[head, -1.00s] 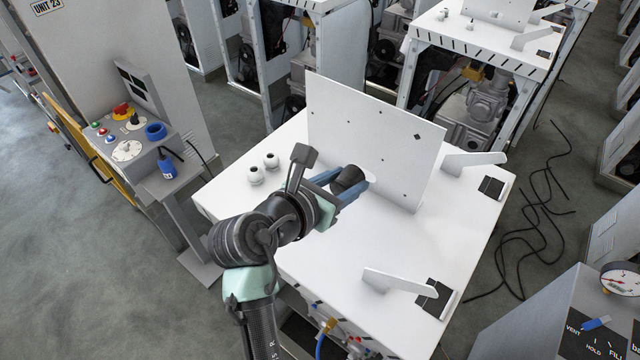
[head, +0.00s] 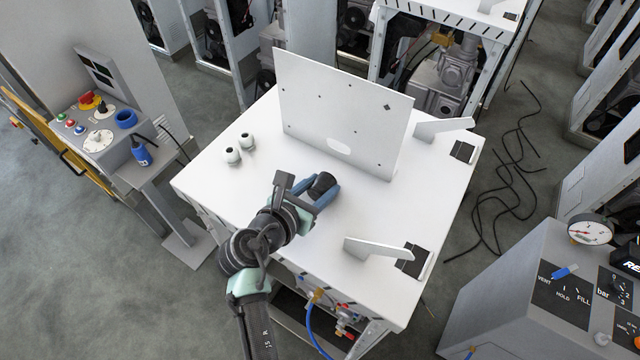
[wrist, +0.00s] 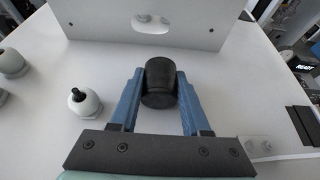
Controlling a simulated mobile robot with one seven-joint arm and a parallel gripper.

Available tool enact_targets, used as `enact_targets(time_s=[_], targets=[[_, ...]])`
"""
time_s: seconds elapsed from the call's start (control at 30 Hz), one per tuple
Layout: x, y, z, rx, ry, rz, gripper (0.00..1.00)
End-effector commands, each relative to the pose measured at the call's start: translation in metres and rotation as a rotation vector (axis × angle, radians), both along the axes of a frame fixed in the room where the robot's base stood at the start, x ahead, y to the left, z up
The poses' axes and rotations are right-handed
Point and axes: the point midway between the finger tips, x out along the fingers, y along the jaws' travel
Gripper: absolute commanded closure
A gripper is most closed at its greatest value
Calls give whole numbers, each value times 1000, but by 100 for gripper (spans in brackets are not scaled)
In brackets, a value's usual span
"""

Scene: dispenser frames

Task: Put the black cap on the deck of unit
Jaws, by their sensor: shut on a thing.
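The black cap (head: 322,186) is between the blue fingers of my gripper (head: 318,192), which is shut on it. In the wrist view the cap (wrist: 160,84) sits at the fingertips of my gripper (wrist: 160,92), with a finger against each side. The white deck (head: 300,240) lies beneath them. I cannot tell whether the cap touches the deck or is held just above it. A white upright plate (head: 345,110) with an oval hole near its lower edge stands behind the cap, apart from it.
Two white angled brackets (head: 375,247) with black pads are on the right. A control stand (head: 110,135) is at left and a gauge console (head: 570,290) at right.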

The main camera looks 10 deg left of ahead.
Motion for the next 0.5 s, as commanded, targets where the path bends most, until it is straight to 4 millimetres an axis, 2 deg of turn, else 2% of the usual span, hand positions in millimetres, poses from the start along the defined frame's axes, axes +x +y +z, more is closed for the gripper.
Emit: enact_targets(time_s=[0.17,0.2,0.33,0.5], targets=[[0,0,-2,0,0,0,100],[0,0,-1,0,0,0,46],[0,0,-1,0,0,0,23],[0,0,-1,0,0,-1,22]])
